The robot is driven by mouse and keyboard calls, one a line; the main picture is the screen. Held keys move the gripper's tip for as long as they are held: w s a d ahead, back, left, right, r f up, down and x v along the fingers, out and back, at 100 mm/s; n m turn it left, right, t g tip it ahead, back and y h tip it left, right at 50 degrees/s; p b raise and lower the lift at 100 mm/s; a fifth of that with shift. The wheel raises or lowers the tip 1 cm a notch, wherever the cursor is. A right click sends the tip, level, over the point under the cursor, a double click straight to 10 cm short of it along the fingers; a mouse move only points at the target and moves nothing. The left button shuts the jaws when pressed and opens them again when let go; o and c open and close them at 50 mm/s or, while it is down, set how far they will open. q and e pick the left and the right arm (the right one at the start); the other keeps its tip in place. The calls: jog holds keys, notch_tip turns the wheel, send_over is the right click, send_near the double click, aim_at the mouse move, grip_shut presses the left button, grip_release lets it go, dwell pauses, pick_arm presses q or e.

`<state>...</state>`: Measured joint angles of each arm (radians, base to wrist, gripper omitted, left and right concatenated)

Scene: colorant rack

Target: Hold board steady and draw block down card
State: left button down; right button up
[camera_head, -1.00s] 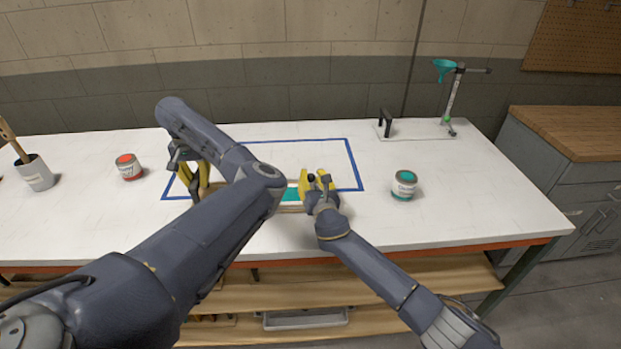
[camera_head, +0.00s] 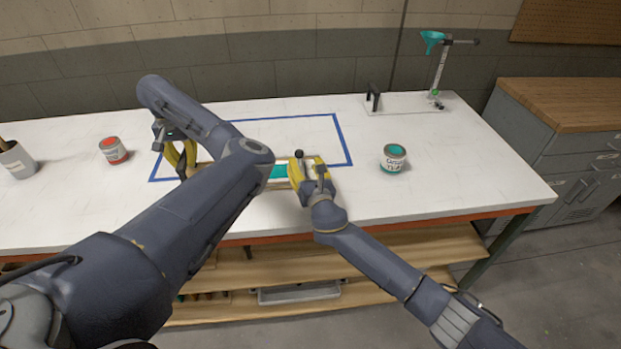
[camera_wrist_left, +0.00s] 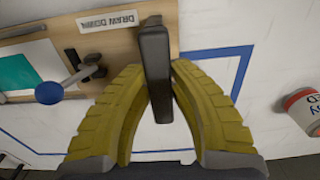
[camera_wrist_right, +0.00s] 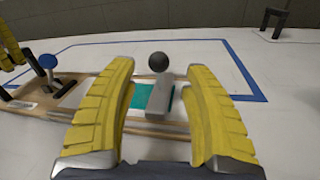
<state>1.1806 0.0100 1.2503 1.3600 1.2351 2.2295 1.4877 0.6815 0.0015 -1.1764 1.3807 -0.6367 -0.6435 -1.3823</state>
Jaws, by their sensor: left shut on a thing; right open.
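The wooden draw-down board (camera_wrist_left: 115,45) carries a card with a teal patch (camera_wrist_left: 18,78) and a blue-knobbed clamp (camera_wrist_left: 55,92). My left gripper (camera_wrist_left: 155,75) is shut on the board's black handle (camera_wrist_left: 154,55); it also shows at the board's left end in the head view (camera_head: 180,158). The grey block (camera_wrist_right: 160,98) with a dark round knob (camera_wrist_right: 158,62) sits across the card. My right gripper (camera_wrist_right: 158,85) is open, with the block between and just beyond its fingers; contact cannot be told. My left arm hides part of the board in the head view.
Blue tape (camera_head: 343,140) outlines an area on the white table (camera_head: 440,180). A red-topped can (camera_head: 113,150) stands left, a teal-topped can (camera_head: 394,158) right. A stand with a teal funnel (camera_head: 433,40) is at the back right. A cup (camera_head: 15,160) is far left.

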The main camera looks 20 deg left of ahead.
jog(key=shift+v, duration=3.2)
pick_arm(q)
jog(key=c, duration=1.2)
grip_release()
jog(key=shift+c, duration=0.2)
